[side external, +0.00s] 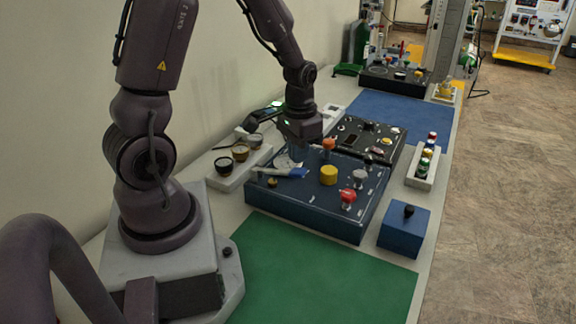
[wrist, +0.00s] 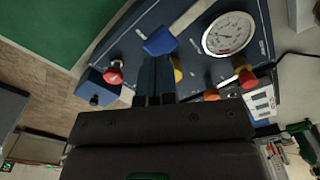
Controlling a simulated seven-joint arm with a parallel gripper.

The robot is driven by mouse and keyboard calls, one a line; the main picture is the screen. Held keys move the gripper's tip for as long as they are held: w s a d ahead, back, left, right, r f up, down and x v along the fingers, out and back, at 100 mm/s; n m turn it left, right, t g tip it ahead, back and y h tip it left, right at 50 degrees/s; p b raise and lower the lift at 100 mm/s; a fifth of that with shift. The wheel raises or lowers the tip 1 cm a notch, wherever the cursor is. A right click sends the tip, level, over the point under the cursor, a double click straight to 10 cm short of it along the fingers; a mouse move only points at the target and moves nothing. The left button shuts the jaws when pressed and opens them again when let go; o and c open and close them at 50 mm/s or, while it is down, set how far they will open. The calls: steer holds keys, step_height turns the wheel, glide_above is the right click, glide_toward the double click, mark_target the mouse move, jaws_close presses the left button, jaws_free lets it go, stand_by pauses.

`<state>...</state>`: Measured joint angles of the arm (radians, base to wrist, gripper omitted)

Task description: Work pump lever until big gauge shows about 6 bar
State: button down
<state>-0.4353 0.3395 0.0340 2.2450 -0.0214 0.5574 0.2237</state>
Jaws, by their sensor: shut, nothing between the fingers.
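The blue pump panel (side external: 300,208) lies on the bench under my gripper (side external: 299,153). The big gauge (wrist: 230,34) shows a white dial in the wrist view; its needle is too small to read. In the side view, the gauge (side external: 287,161) is partly hidden by my gripper. A blue handle (wrist: 160,41), which looks like the pump lever, lies just beyond my fingertips (wrist: 154,62) in the wrist view. My gripper is shut and empty; I cannot tell whether it touches the handle.
The panel also carries a red knob (side external: 347,196), a yellow knob (side external: 328,175) and an orange knob (side external: 329,144). A blue box (side external: 404,232) stands to the right. Small gauges (side external: 240,152) sit in a grey holder at left. The green mat (side external: 310,280) is clear.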

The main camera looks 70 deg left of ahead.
mark_target(298, 170)
steer(key=shift+f, duration=0.15)
steer(key=shift+f, duration=1)
stand_by(1.1)
steer(key=shift+f, duration=0.15)
stand_by(0.4)
steer(key=shift+f, duration=1.8)
steer(key=shift+r, duration=1.95)
steer(key=shift+f, duration=1.9)
steer(key=shift+r, duration=0.1)
